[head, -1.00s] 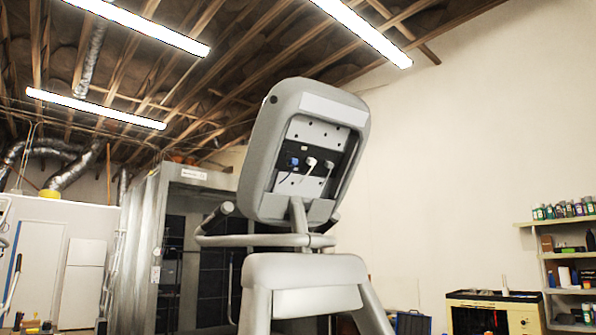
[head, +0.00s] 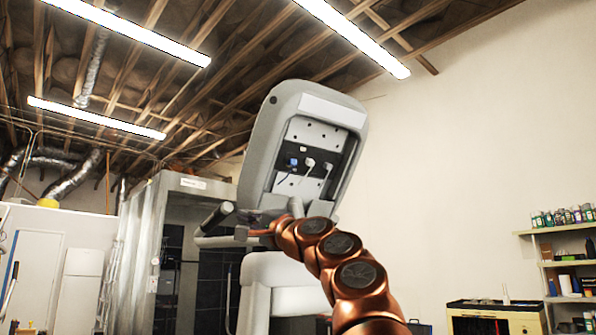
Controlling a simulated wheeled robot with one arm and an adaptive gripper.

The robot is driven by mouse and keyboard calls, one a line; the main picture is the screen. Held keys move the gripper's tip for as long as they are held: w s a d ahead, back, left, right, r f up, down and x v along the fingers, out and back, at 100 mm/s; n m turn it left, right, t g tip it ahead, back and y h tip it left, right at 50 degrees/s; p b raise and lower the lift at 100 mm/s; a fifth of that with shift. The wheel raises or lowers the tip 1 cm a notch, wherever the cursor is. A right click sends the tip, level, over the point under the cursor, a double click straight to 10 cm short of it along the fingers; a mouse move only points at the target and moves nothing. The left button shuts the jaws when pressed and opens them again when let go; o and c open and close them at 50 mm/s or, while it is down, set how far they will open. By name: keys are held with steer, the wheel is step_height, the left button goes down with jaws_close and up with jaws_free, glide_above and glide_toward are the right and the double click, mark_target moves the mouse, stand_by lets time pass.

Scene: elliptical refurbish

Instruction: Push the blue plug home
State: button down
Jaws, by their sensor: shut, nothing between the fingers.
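The blue plug (head: 292,162) sits in the left part of the dark socket strip in the open back of the grey elliptical console (head: 335,112). Its dark cable hangs below it. I cannot tell at this distance how deep it sits. Two white plugs are to its right, the nearer one a white plug (head: 309,163) with a cable hanging down. My copper arm rises from the lower right, and my gripper (head: 249,222) is small at its far end, by the console's lower left corner. It is shut and empty, below and left of the blue plug, apart from it.
The elliptical's handlebar (head: 216,240) and grey body (head: 275,270) are below the console, close to my arm. A shelf with bottles (head: 562,218) and a yellow cabinet (head: 494,318) stand at the right. The space right of the console is clear.

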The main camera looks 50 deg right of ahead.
steer(key=s+d+r+m+t+h, duration=0.1)
steer(key=s+d+r+m+h, duration=0.2)
steer(key=s+d, duration=0.3)
steer(key=s+d+r+m+t+h, duration=0.1)
steer(key=s+d+r+m+h, duration=0.1)
steer(key=s+d, duration=0.4)
steer(key=r+h, duration=0.1)
steer(key=h, duration=0.1)
steer(key=shift+r+m+t+h+b, duration=0.3)
steer(key=shift+r+m+t+b, duration=0.05)
steer(key=shift+m+t+b, duration=0.05)
steer(key=shift+r, duration=0.1)
steer(key=p, duration=1)
glide_toward(294, 162)
steer(key=x, duration=0.4)
steer(key=shift+r, duration=0.2)
steer(key=shift+p+x, duration=1.5)
steer(key=shift+w+f, duration=0.15)
